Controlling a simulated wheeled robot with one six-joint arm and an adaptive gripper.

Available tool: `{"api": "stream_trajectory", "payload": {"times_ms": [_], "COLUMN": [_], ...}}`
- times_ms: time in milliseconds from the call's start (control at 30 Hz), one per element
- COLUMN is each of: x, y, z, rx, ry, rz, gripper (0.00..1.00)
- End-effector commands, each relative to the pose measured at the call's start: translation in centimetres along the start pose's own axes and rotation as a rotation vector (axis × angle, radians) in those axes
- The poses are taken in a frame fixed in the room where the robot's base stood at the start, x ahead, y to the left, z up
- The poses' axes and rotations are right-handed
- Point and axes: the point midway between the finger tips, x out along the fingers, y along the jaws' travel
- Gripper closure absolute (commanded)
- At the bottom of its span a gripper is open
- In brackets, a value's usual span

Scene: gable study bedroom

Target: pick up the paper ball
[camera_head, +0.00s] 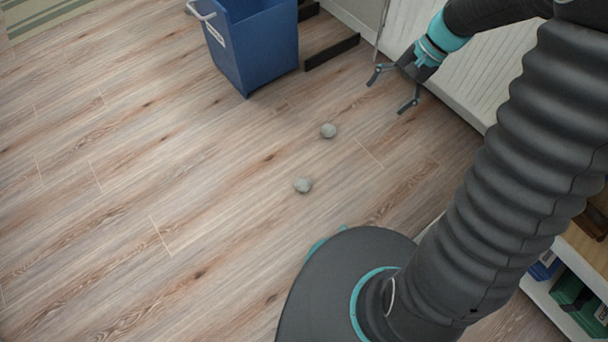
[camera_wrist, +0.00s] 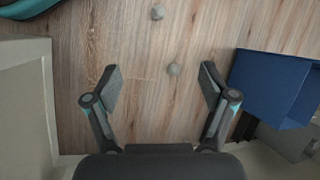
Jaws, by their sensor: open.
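Two small grey crumpled paper balls lie apart on the wood floor. In the head view one paper ball (camera_head: 328,130) is nearer the blue bin, and the other paper ball (camera_head: 303,185) is nearer my base. The wrist view shows one ball (camera_wrist: 174,69) beyond and between the fingertips, and the other ball (camera_wrist: 157,12) at the top edge. My gripper (camera_head: 391,91) is open and empty, above the floor to the upper right of both balls. Its two spread fingers also show in the wrist view (camera_wrist: 160,85). It touches neither ball.
A blue bin (camera_head: 252,50) with a pale handle stands at the top; it is at the right in the wrist view (camera_wrist: 272,88). A white ribbed panel (camera_head: 465,75) is beside my gripper. A shelf (camera_head: 565,270) with boxes is lower right. The floor at left is clear.

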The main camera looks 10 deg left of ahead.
Motion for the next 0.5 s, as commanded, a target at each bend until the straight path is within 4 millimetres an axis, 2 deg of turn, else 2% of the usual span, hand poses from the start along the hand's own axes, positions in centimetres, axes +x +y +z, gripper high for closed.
{"api": "stream_trajectory", "payload": {"times_ms": [33,100,267,500], "x": [1.4,3.0,6.9,13.3], "y": [0.0,-0.2,-0.3,-0.1], "z": [-1.0,-2.2,-4.6,-7.9], "rx": [0.025,0.057,0.13,0.246], "ry": [-0.031,-0.068,-0.152,-0.275], "rz": [-0.007,-0.021,-0.051,-0.094], "gripper": [0.17,0.17,0.17,0.17]}}
